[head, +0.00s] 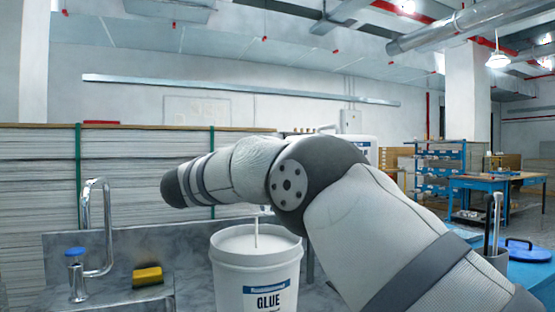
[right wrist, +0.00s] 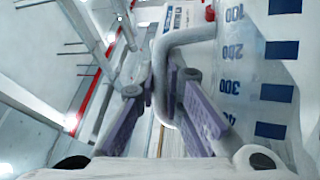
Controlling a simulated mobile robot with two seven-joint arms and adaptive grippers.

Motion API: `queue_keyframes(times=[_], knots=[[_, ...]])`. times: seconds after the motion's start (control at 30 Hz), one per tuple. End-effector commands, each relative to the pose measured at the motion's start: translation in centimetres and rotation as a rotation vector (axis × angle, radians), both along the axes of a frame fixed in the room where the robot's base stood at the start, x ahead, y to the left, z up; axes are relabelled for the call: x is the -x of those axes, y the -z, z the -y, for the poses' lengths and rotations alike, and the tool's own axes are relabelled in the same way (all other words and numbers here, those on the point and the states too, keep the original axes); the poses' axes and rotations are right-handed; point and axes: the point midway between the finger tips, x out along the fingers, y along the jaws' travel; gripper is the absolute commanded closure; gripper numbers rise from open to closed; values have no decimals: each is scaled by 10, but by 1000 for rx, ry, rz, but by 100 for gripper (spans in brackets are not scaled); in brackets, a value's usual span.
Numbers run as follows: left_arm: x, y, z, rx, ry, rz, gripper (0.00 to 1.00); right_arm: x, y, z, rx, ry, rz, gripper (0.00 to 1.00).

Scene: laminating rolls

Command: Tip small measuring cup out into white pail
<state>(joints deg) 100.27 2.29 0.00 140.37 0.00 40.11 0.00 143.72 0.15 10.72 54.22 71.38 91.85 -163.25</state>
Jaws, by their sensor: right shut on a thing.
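The white pail (head: 232,282) stands upright below my right arm in the head view, with a blue-and-white GLUE label on its front. A thin pale vertical strand or stick shows over its mouth; I cannot tell which. In the right wrist view, my right gripper (right wrist: 160,92) is shut on the looped handle of the measuring cup (right wrist: 246,75), a whitish cup with blue scale blocks and marks from 100 to 400. The cup's mouth and contents are out of sight. In the head view, my arm hides the right gripper and cup. My left gripper is not in view.
A blue workbench (head: 497,183) is farther back.

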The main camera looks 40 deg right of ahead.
Motion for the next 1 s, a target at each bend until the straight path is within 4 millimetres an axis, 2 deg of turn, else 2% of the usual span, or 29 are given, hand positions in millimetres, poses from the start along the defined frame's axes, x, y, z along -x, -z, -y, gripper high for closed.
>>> queue_keyframes(times=[0.4,1.0], knots=[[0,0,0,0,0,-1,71,0,0,0,2,0,-2,100],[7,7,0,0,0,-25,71,-18,-7,-12,86,-1,-133,100]])
